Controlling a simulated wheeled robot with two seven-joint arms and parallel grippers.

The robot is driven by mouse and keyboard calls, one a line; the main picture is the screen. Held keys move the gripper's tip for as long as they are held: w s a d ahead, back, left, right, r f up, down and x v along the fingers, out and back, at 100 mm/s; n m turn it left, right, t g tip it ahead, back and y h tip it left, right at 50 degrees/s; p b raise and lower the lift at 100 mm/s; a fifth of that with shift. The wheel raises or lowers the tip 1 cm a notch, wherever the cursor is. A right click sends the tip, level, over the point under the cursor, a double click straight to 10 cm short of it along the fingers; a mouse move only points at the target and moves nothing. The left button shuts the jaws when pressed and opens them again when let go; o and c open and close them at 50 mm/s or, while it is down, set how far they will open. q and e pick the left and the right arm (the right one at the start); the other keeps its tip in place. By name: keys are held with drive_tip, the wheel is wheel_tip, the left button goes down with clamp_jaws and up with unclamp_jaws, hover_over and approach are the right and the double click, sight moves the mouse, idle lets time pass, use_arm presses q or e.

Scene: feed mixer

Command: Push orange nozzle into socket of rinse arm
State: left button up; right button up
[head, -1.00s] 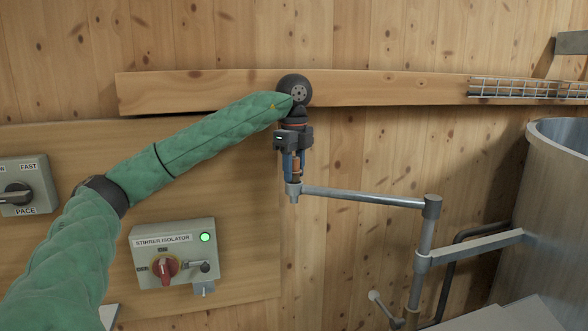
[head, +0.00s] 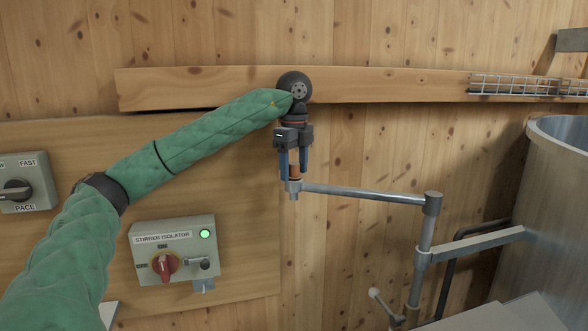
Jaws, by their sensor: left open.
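The orange nozzle (head: 295,171) stands upright at the socket (head: 294,188) on the left end of the grey rinse arm (head: 365,194). Its lower end meets the socket's top; how deep it sits I cannot tell. My left gripper (head: 294,172) points down over the nozzle. Its blue fingers are open, one on each side of the nozzle, with a gap visible around it. My right gripper is not in view.
The rinse arm joins an upright pipe (head: 426,235) beside a large metal tank (head: 560,190) at right. A stirrer isolator box (head: 173,250) with a red knob and green light is on the wall panel at left. A wooden rail (head: 400,88) runs behind my gripper.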

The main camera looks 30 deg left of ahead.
sight(294, 163)
use_arm(q)
drive_tip(key=shift+r, duration=1.35)
wheel_tip(294, 163, up, 2)
drive_tip(key=shift+b, duration=0.3)
drive_tip(key=shift+r, duration=1.3)
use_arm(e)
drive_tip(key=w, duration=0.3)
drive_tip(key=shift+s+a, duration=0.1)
